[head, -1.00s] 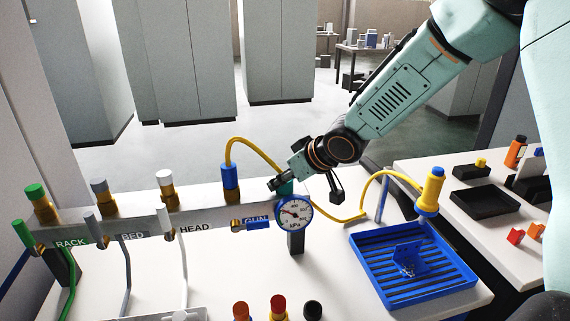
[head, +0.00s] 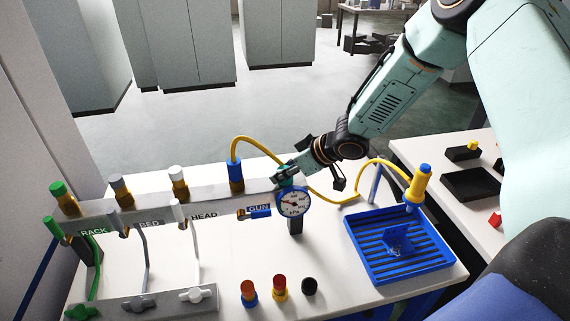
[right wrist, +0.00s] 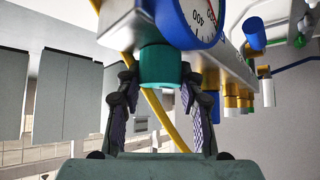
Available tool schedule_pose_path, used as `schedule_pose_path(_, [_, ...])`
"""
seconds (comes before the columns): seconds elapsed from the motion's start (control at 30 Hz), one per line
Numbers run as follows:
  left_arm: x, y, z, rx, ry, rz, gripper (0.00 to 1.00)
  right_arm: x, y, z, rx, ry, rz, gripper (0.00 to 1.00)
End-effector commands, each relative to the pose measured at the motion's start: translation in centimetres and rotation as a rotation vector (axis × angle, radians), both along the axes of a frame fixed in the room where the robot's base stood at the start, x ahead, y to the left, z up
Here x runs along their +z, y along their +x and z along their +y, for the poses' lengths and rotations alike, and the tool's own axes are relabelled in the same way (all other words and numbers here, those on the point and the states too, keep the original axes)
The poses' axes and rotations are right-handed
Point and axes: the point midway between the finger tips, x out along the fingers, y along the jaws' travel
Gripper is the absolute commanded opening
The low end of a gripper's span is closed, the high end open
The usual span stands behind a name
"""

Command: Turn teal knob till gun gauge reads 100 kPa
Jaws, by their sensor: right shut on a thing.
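The gun gauge (head: 293,203) is a round white dial with a blue rim, standing at the right end of the grey manifold. Its needle is too small to read exactly. The teal knob (right wrist: 161,67) sits beside the gauge, between the fingers of my right gripper (right wrist: 161,92). In the head view my right gripper (head: 284,174) is at the knob, behind the gauge, and largely hides it. It is shut on the knob. My left gripper is not in view.
Several coloured caps stand in front. Clear white bench lies between.

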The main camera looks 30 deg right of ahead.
Motion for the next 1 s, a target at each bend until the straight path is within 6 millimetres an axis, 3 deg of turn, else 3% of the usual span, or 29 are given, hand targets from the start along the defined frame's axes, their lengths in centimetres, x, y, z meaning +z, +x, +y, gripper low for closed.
schedule_pose_path(0.03, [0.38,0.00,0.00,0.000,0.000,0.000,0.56,0.86,0.57,-0.11,0.009,0.005,-0.018,0.06])
schedule_pose_path(1.0, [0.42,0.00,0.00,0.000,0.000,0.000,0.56,0.50,0.45,-0.11,0.450,0.000,-0.012,0.06])
